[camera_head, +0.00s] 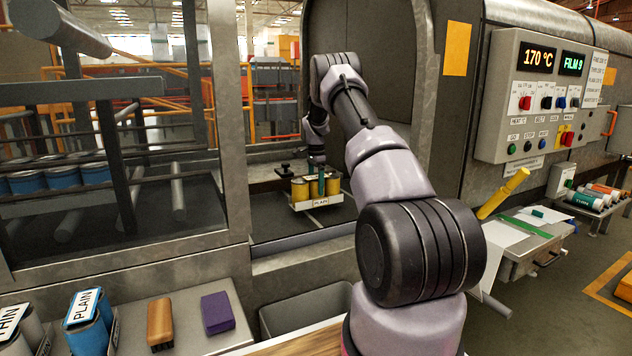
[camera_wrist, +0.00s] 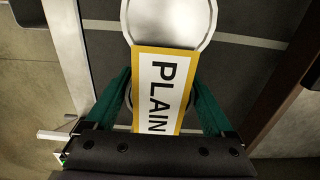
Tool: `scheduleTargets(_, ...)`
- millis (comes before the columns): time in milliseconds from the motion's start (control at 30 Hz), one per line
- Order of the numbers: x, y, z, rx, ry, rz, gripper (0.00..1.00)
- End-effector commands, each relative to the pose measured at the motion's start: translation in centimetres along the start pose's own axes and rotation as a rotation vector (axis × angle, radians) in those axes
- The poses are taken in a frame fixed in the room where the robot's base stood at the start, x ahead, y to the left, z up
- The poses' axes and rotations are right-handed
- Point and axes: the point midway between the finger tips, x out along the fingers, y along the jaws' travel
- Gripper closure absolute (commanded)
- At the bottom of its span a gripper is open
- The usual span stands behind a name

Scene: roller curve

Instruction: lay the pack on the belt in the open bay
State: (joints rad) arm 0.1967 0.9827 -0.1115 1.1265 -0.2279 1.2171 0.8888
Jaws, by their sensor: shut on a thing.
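The pack (camera_head: 330,187) has yellow cans in a white tray lettered PLAIN. It is in the open bay, over the dark belt (camera_head: 280,228). In the wrist view the pack (camera_wrist: 160,85) shows its yellow-edged PLAIN label and silver can tops. My gripper (camera_head: 316,178) reaches down into the bay and is shut on the pack. Its green fingers (camera_wrist: 160,100) lie on both sides of the label. The pack looks about upright. I cannot tell whether its underside touches the belt.
A steel frame post (camera_head: 228,130) stands left of the bay, with blue cans (camera_head: 62,175) behind the bars. The control panel (camera_head: 545,95) is at the right. On the front ledge lie a brown brush (camera_head: 160,322) and a purple block (camera_head: 217,312). A grey bin (camera_head: 305,312) sits below the bay.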

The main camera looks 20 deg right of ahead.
Motion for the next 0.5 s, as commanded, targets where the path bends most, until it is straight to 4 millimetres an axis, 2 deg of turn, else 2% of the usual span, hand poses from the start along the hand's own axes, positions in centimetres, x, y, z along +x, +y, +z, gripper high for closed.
scheduleTargets(200,2.6,0.0,0.0,-0.001,-0.001,0.000,1.00)
scheduleTargets(500,2.9,-0.1,0.0,-0.001,0.000,-0.002,1.00)
